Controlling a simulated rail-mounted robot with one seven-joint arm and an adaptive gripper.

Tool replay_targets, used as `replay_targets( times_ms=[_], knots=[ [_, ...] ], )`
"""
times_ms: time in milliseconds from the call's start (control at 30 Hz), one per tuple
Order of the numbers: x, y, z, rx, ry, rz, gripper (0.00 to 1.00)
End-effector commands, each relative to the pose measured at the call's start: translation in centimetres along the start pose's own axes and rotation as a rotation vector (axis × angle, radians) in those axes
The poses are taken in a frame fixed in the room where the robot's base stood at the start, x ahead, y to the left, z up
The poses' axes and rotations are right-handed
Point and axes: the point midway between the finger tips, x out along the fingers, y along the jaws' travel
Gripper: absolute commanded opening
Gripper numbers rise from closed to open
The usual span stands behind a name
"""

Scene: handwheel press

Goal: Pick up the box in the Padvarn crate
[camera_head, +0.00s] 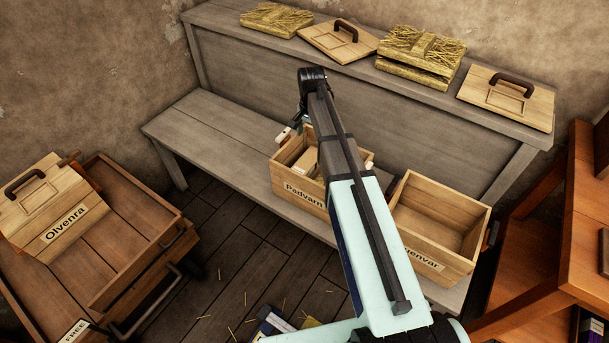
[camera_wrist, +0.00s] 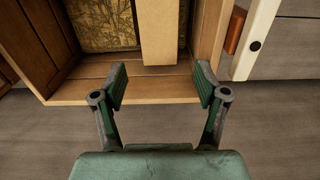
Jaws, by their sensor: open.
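The Padvarn crate (camera_head: 303,195) is a light wooden box with an open top, standing on the lower bench shelf. My arm crosses in front of it and hides its middle and right part. A pale box (camera_head: 304,158) shows inside it; in the wrist view the plain tan box (camera_wrist: 158,32) stands out above a straw-patterned surface. My gripper (camera_wrist: 160,84) is open and empty. Its fingers are spread to either side of the tan box's near end, in the picture, over the crate's near wall; the height gap cannot be told. The head view mostly hides my gripper.
A second open crate (camera_head: 439,222), seemingly empty, stands to the right. Lids (camera_head: 507,92) and straw bundles (camera_head: 420,56) lie on the upper shelf. A brown wooden frame (camera_head: 545,240) stands at right.

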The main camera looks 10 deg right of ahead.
Motion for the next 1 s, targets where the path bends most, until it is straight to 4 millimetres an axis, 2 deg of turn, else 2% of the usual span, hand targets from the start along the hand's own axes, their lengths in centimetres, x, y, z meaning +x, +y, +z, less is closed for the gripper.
replay_targets(
  times_ms=[500, 1000],
  knots=[
    [9.4, 0.0, 0.0, -0.001, -0.001, 0.001, 0.73],
    [12.8, 0.1, 0.2, -0.001, -0.001, 0.001, 0.73]
  ],
)
